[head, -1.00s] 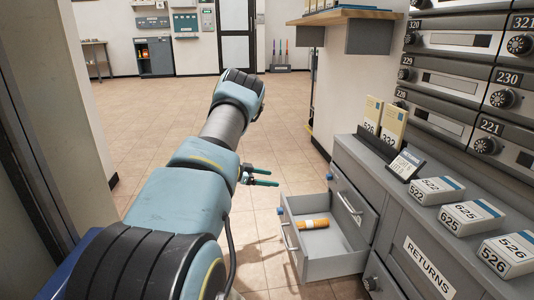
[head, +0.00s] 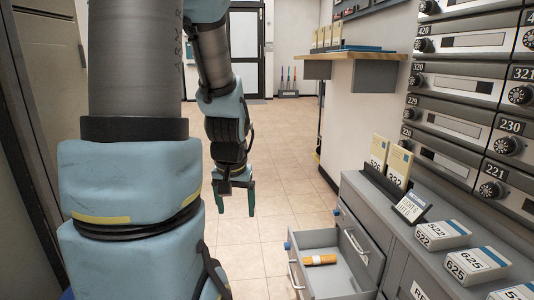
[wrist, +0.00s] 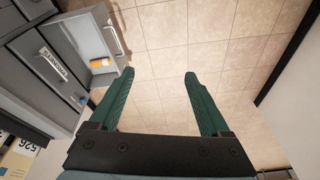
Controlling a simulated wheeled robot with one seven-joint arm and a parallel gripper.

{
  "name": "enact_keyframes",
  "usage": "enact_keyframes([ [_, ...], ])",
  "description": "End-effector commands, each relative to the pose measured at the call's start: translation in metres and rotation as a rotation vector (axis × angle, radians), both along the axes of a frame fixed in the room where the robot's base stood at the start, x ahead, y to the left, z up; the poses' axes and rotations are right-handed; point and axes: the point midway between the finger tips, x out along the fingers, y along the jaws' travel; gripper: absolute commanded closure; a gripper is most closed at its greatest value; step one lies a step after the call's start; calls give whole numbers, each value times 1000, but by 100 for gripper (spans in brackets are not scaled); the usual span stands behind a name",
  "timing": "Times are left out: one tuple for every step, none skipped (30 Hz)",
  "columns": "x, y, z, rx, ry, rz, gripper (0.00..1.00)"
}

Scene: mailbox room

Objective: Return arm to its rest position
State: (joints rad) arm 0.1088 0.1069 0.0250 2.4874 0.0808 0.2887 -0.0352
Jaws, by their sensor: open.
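My gripper (head: 235,200) hangs pointing down over the tiled floor, left of the open drawer in the head view. Its two green fingers are apart with nothing between them. In the wrist view my gripper (wrist: 155,85) also shows open and empty, with floor tiles beyond the fingers.
An open grey drawer (head: 340,281) juts from the cabinet at right, with an orange cylinder (head: 320,260) inside. Labelled boxes (head: 442,233) and card holders stand on the counter. A wooden shelf (head: 350,55) projects above. The floor (head: 290,145) ahead is clear.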

Motion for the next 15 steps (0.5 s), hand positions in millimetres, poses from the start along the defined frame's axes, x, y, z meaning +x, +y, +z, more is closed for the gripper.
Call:
enact_keyframes([
  [-23, -3, 5, -9, 42, 8, 19],
  [-35, -5, 7, -15, 68, 12, 19],
  [-52, -8, 9, -23, 104, 18, 19],
  [-65, -10, 10, -30, 131, 23, 19],
  [-62, -10, 23, -29, 129, 22, 19],
  [-60, -9, 33, -27, 126, 21, 19],
  [-60, -9, 40, -27, 126, 21, 19],
  [-60, -9, 46, -27, 126, 21, 19],
  [-60, -9, 54, -27, 126, 21, 19],
  [-59, -9, 61, -27, 125, 21, 19],
  [-59, -9, 68, -27, 125, 21, 19],
  [-59, -9, 78, -27, 125, 21, 19],
  [-59, -9, 86, -26, 124, 21, 19],
  [-59, -9, 94, -26, 124, 21, 19],
  [-59, -9, 107, -26, 124, 21, 19],
])
